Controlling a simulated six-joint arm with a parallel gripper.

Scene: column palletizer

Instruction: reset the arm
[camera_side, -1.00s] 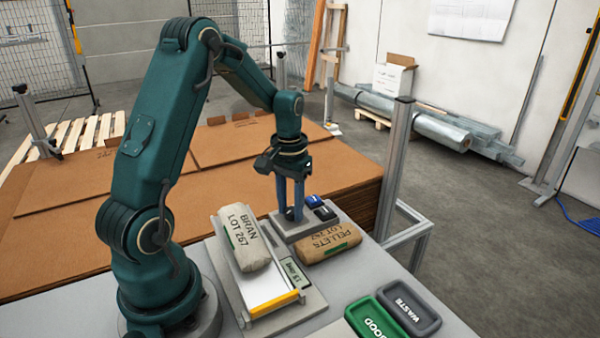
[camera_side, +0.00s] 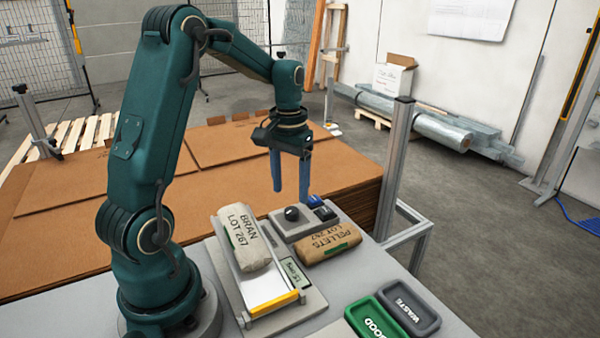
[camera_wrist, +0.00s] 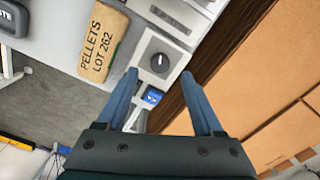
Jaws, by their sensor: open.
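My gripper (camera_side: 290,190) is raised above the control box (camera_side: 279,225) on the bench, with its two blue fingers apart and nothing between them. In the wrist view my gripper (camera_wrist: 166,92) shows its open fingers on either side of the box's lower end. A round black knob (camera_side: 292,213) sits on the box, and it also shows in the wrist view (camera_wrist: 160,63), clear of the fingers. The blue switch also shows in the wrist view (camera_wrist: 152,96).
A bag marked BRAN (camera_side: 244,238) lies on a tray with a yellow end bar (camera_side: 274,304). A bag marked PELLETS (camera_side: 328,243) lies beside the box. Green (camera_side: 364,318) and grey WASTE (camera_side: 410,306) bins stand at the front. Cardboard stacks (camera_side: 230,165) and a metal post (camera_side: 393,170) are behind.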

